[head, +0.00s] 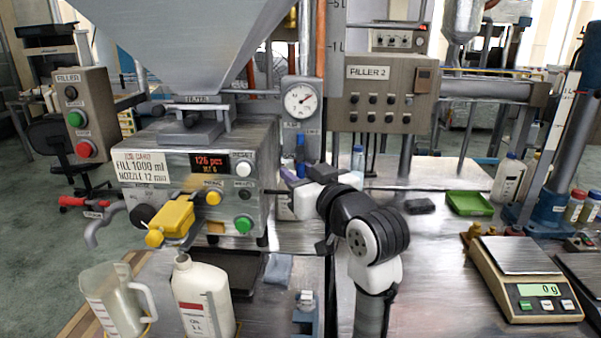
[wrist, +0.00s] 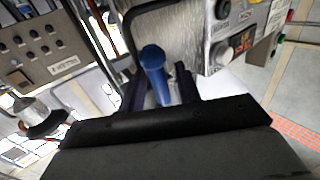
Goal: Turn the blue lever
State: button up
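The blue lever (wrist: 157,75) has a rounded blue end and stands between the two dark fingers of my gripper (wrist: 160,88) in the wrist view. The fingers are apart, with a gap to the lever showing on at least one side. In the head view a small blue part, seemingly the lever (head: 300,142), shows below the round gauge, just beyond my gripper (head: 300,176). The lever's base is hidden by my gripper and arm.
The steel filler box (head: 205,165) with a yellow lever (head: 178,215) is at left. A gauge (head: 300,99) stands above the blue part. The Filler 2 panel (head: 383,95) is behind. A jug (head: 110,300) and white bottle (head: 203,300) stand in front; a scale (head: 520,258) is at right.

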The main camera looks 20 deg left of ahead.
jog(key=shift+c, duration=0.2)
grip_shut()
jog(key=shift+w+d+r+n+h+p, duration=0.15)
jog(key=shift+d+r+n+h+p, duration=0.2)
jog(key=shift+n+p, duration=0.25)
jog(key=shift+d+n+g+h, duration=0.25)
jog(key=shift+n+g, duration=0.05)
jog(key=shift+g, duration=0.1)
jog(key=shift+f+n, duration=0.25)
jog(key=shift+n, duration=0.05)
jog(key=shift+o, duration=0.2)
grip_release()
